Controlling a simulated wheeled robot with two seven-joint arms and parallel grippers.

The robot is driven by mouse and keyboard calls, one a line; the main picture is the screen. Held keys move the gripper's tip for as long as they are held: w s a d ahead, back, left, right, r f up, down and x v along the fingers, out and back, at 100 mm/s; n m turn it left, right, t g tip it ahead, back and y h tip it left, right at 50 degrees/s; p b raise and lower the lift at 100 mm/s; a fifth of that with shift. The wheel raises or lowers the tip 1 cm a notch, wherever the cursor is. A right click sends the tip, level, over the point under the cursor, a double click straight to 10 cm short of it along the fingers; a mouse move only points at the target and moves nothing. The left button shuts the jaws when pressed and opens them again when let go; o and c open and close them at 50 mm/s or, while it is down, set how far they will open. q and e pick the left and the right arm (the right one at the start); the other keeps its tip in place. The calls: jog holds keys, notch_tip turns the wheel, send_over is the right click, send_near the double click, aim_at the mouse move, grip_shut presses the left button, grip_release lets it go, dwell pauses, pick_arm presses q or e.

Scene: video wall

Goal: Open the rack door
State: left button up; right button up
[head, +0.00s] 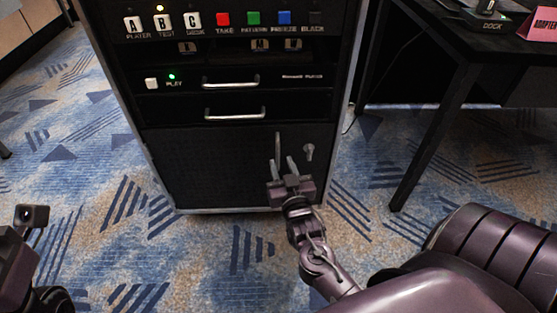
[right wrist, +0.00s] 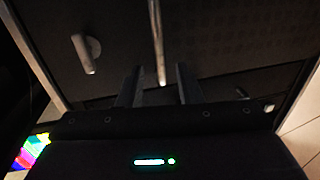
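The rack door (head: 215,175) is the dark lower panel of the black rack, and it looks shut. A slim upright metal handle (head: 277,146) stands on its right part. A small metal latch or knob (head: 309,151) sits to the right of the handle. My right gripper (head: 283,164) is open just in front of the handle's lower end. In the right wrist view the handle (right wrist: 157,42) lines up with the gap between the open fingers (right wrist: 158,75); contact cannot be told. The latch (right wrist: 86,53) is left of them. My left gripper (head: 32,216) shows partly at the left edge; its finger state is unclear.
Drawers with horizontal handles (head: 235,114) and a row of coloured buttons (head: 254,19) are above the door. A black table (head: 436,130) stands to the right, its leg near the rack. The patterned carpet (head: 215,250) before the rack is clear.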

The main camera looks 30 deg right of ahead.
aim_at(278, 155)
jog(key=shift+b+x, duration=0.5)
jog(key=shift+x, duration=1.4)
grip_shut()
